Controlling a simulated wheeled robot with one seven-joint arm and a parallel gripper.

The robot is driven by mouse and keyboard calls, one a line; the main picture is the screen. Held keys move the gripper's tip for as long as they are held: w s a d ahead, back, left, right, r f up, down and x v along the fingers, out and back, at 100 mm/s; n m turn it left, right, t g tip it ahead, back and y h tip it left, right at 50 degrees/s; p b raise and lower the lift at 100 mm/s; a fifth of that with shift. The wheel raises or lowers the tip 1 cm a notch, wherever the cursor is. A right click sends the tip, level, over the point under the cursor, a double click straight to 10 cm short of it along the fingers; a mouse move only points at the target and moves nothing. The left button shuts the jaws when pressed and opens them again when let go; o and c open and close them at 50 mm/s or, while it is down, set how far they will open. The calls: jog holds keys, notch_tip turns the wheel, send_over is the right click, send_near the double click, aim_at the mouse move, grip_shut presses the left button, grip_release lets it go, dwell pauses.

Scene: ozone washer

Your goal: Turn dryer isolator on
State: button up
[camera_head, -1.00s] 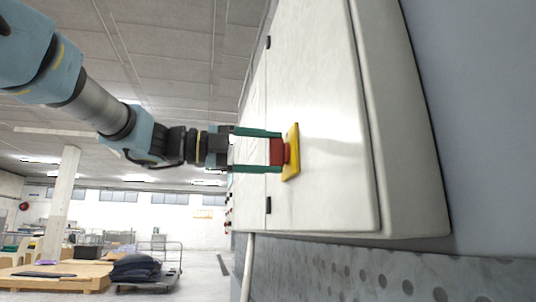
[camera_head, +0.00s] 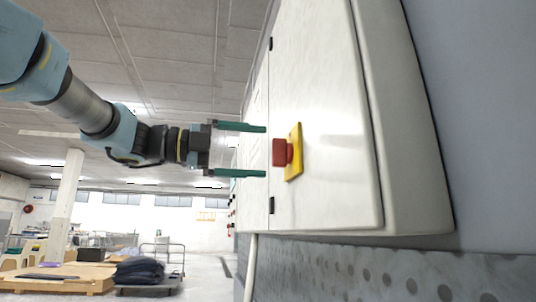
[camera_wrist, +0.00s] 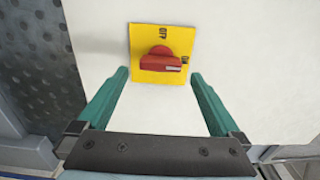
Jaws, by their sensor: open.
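The dryer isolator is a red rotary knob (camera_head: 281,152) on a yellow plate (camera_head: 295,152) on the cabinet door. In the wrist view the red knob (camera_wrist: 160,62) lies crosswise, its white mark at the right end beside the "ON" lettering. "OFF" is printed at the top of the yellow plate (camera_wrist: 143,38). My gripper (camera_head: 266,150) is open and empty, its green fingers pointing at the knob from the left, one above and one below its level. The fingertips stop just short of the knob. In the wrist view the fingers of my gripper (camera_wrist: 160,76) flank the plate's lower part.
The pale cabinet (camera_head: 325,90) is fixed to a grey wall (camera_head: 470,90), with a hinge near its door edge. A pipe (camera_head: 250,265) runs down below it. A cart with dark sacks (camera_head: 139,270) and a wooden platform (camera_head: 75,278) stand far off.

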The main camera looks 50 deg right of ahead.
jog(key=v, duration=0.7)
jog(key=shift+b, duration=0.4)
